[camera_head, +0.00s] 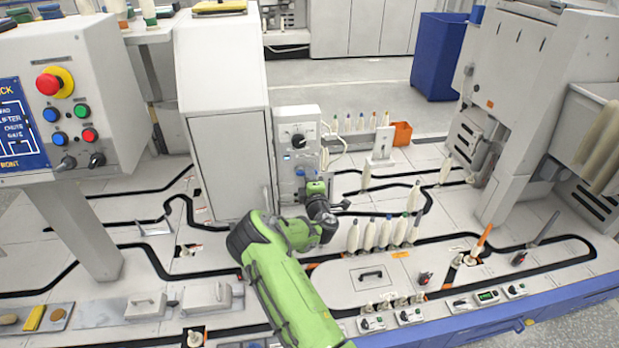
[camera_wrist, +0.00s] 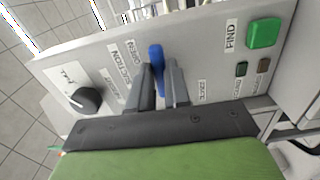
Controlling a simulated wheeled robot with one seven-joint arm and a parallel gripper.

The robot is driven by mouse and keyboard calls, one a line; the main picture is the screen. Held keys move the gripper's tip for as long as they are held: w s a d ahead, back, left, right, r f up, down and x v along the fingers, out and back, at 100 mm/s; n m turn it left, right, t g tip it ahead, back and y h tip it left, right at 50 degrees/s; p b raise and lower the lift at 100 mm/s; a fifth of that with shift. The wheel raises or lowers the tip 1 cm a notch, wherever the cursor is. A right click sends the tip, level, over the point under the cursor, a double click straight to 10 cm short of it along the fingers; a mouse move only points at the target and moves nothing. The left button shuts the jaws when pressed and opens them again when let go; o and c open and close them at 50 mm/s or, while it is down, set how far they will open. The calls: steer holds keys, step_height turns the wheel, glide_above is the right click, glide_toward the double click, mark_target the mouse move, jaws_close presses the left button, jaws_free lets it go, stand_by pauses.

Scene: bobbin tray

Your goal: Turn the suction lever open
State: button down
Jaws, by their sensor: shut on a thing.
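The blue suction lever (camera_wrist: 156,56) is on a light grey control panel (camera_wrist: 200,50) in the wrist view. It stands between the two dark fingers of my gripper (camera_wrist: 164,82), which are shut on it. Its top end shows above the fingers; its lower part is partly hidden by them. The OPEN label (camera_wrist: 133,47) is to the left of the lever, beside the SUCTION label (camera_wrist: 122,68). Another small label (camera_wrist: 201,91) lies to the right. In the head view my gripper (camera_head: 312,182) is at the front of the panel box, where the fingertips are too small to make out.
A black knob (camera_wrist: 86,100) is left of the lever and a green FIND button (camera_wrist: 263,33) is right. White bobbins (camera_head: 385,232) stand to the right of my arm. A tall white cabinet (camera_head: 228,130) stands close on the left. An orange bin (camera_head: 402,133) is behind.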

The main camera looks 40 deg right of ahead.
steer(key=shift+a+n, duration=0.1)
steer(key=shift+n, duration=0.2)
stand_by(0.4)
steer(key=c, duration=1.1)
jaws_free()
steer(key=b+v, duration=1)
steer(key=v, duration=0.5)
steer(key=shift+s+a+b, duration=0.2)
steer(key=shift+s+b, duration=0.15)
